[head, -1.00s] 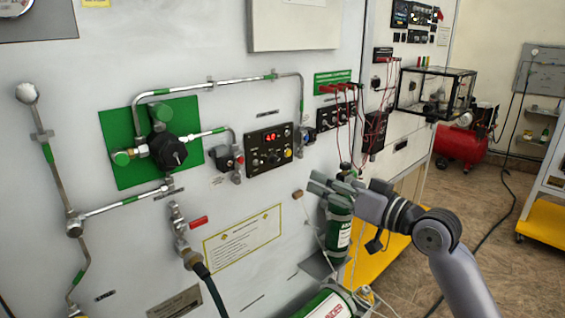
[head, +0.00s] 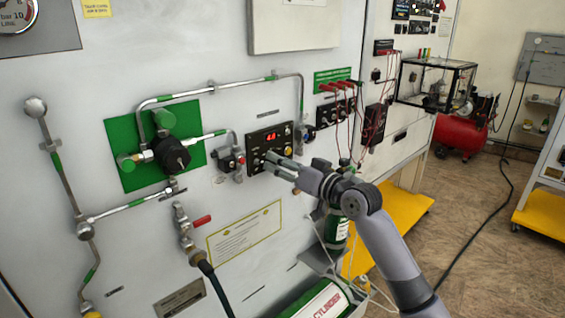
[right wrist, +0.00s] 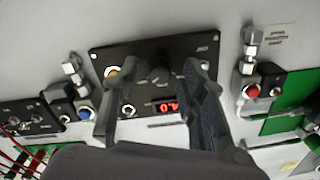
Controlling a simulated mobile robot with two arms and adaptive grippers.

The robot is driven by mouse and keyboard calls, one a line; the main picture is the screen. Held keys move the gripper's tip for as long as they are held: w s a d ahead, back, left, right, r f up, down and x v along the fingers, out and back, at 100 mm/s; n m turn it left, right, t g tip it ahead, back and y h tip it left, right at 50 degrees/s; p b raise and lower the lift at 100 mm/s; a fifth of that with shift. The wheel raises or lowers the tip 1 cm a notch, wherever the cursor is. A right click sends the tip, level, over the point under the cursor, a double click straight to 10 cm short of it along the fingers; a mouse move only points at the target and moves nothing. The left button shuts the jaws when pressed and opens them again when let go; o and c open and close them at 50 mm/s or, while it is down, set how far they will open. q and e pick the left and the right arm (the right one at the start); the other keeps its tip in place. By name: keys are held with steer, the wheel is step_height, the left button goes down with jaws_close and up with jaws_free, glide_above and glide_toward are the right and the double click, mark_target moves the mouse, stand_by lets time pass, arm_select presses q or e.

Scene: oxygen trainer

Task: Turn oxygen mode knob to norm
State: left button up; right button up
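The black oxygen control panel (head: 257,141) with a lit red display is on the grey wall in the head view. In the right wrist view the panel (right wrist: 140,50) appears turned over, with a round black knob (right wrist: 158,75) near its middle. My right gripper (head: 270,161) is in front of the panel's lower part and hides some of it. The right wrist view shows my gripper (right wrist: 153,78) with its fingers apart, one on either side of the knob. I cannot tell whether they touch it. Knob markings are too small to read. My left gripper is not in view.
A red-button valve fitting (head: 238,160) sits just left of the panel. A black regulator (head: 171,154) on a green plate (head: 122,138) is farther left. Red cables (head: 352,112) hang to the right. A green cylinder (head: 325,303) is below my arm.

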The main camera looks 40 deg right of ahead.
steer(key=shift+c, duration=0.5)
jaws_close()
steer(key=shift+n, duration=0.3)
steer(key=shift+r+n+h, duration=0.1)
steer(key=shift+n+h, duration=0.15)
steer(key=shift+n, duration=4.9)
steer(key=shift+r+n+h, duration=0.1)
steer(key=shift+n+h, duration=0.15)
steer(key=shift+n, duration=4.9)
steer(key=shift+f+n, duration=0.1)
steer(key=shift+n, duration=0.2)
steer(key=shift+o, duration=0.5)
jaws_free()
